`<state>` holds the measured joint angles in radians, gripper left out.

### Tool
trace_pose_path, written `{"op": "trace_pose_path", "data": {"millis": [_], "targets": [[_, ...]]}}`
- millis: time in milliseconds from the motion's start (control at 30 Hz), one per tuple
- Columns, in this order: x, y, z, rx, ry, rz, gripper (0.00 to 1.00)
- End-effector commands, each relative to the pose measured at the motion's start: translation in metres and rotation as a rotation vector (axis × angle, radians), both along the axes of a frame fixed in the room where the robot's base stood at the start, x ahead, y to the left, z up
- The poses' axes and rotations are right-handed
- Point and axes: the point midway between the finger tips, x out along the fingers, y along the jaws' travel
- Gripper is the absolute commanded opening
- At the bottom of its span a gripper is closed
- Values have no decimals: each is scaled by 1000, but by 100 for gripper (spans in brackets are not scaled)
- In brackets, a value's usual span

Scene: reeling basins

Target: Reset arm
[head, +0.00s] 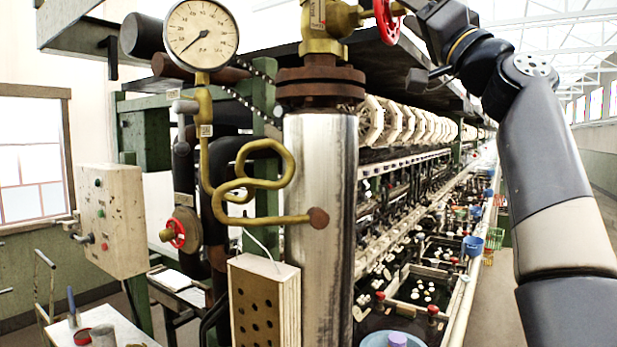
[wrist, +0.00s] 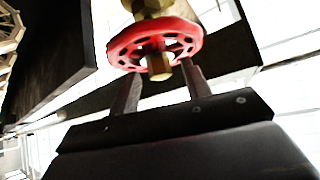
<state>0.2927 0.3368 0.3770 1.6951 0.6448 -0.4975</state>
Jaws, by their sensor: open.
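A red handwheel (wrist: 155,44) on a brass valve stem shows in the wrist view, just beyond my gripper (wrist: 160,76). My gripper is open, with its two fingers apart and their tips at the near rim of the wheel. I cannot tell whether they touch it. In the head view the same red handwheel (head: 386,20) is at the top, on the right side of a brass valve (head: 340,19). My arm (head: 548,150) comes up from the right and bends over toward the wheel. The fingers are hard to make out there.
A thick steel pipe (head: 320,220) stands below the valve. A pressure gauge (head: 201,35) and a looped brass tube (head: 270,185) are to its left. A control box (head: 113,220) hangs further left. The reeling machine with basins runs back at right, beside an open aisle (head: 500,290).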

Motion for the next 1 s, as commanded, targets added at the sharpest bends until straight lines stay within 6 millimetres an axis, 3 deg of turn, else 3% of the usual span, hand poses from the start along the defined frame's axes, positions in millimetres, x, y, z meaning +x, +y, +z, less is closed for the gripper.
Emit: {"op": "trace_pose_path", "data": {"millis": [400,1000], "targets": [[2,-2,-1,-96,-143,0,45],[2,2,0,-104,-151,5,45]]}}
